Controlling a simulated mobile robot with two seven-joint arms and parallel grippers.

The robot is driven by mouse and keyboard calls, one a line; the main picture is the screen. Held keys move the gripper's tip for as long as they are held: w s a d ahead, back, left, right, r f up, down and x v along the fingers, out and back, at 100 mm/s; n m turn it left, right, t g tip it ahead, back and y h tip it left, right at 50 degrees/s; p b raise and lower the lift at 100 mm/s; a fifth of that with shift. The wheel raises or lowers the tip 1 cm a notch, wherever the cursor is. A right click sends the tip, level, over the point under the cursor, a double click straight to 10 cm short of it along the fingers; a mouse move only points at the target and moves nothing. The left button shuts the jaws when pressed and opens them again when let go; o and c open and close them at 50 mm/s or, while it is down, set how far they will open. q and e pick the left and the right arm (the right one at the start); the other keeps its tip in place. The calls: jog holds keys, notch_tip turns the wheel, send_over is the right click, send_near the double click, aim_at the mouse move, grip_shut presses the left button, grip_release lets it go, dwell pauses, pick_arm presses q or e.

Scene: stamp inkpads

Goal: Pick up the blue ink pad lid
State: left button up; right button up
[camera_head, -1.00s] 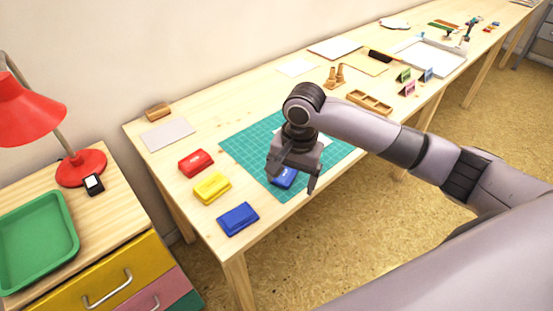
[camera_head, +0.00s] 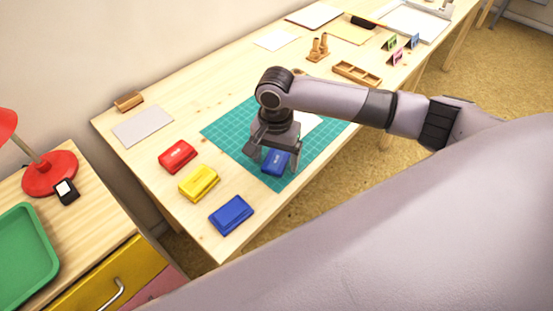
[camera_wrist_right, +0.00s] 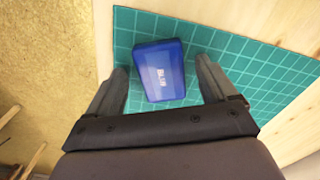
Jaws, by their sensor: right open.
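A blue ink pad lid (camera_head: 276,163) with white lettering lies on the green cutting mat. In the right wrist view the blue lid (camera_wrist_right: 159,68) sits between two dark fingers, with a narrow gap at each side. My right gripper (camera_head: 271,164) is open above and around the lid, pointing down. Its fingers (camera_wrist_right: 162,72) do not visibly touch the lid. Another blue ink pad (camera_head: 231,215) stands on the bare wood near the table's front edge. My left gripper is not in view.
A yellow pad (camera_head: 199,183) and a red pad (camera_head: 177,156) stand left of the green mat (camera_head: 222,130). A grey sheet (camera_head: 142,126) and a wooden block (camera_head: 129,102) lie behind. A wooden compartment tray (camera_head: 357,74) stands to the right.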

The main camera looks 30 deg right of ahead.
jog(key=shift+f, duration=0.1)
jog(key=shift+c, duration=0.6)
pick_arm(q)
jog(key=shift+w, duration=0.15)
pick_arm(e)
jog(key=c, duration=1)
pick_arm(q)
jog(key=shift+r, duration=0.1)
